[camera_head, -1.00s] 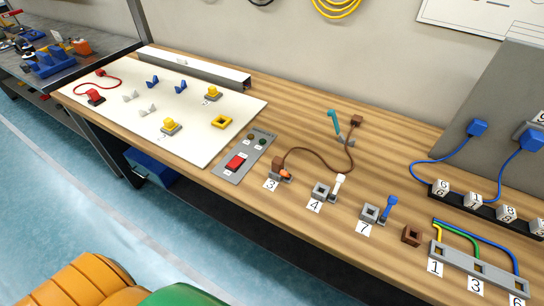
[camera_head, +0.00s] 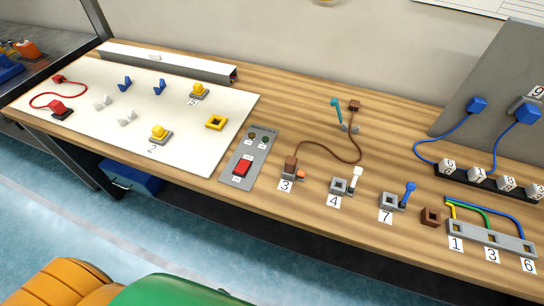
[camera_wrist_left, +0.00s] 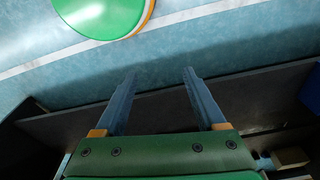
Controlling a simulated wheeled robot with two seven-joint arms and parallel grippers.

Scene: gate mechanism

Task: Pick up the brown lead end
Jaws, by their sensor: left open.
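The brown lead (camera_head: 329,147) lies on the wooden bench in the head view. One end is a brown block (camera_head: 290,164) at the station labelled 3. The other end is a brown block (camera_head: 354,106) farther back, close to a teal lever (camera_head: 337,110). A brown square socket (camera_head: 431,216) sits near the front edge at the right. My left gripper (camera_wrist_left: 158,77) shows in the left wrist view, open with nothing between its fingers, with blue floor beyond it. No gripper fingers show in the head view. My right gripper is not visible.
Stations with a white lever (camera_head: 356,178) and a blue lever (camera_head: 408,193) stand along the front. A grey panel with a red switch (camera_head: 241,167) and a white board (camera_head: 70,120) lie to the left. Coloured wires (camera_head: 487,213) run at the right. Bare wood lies behind the panel.

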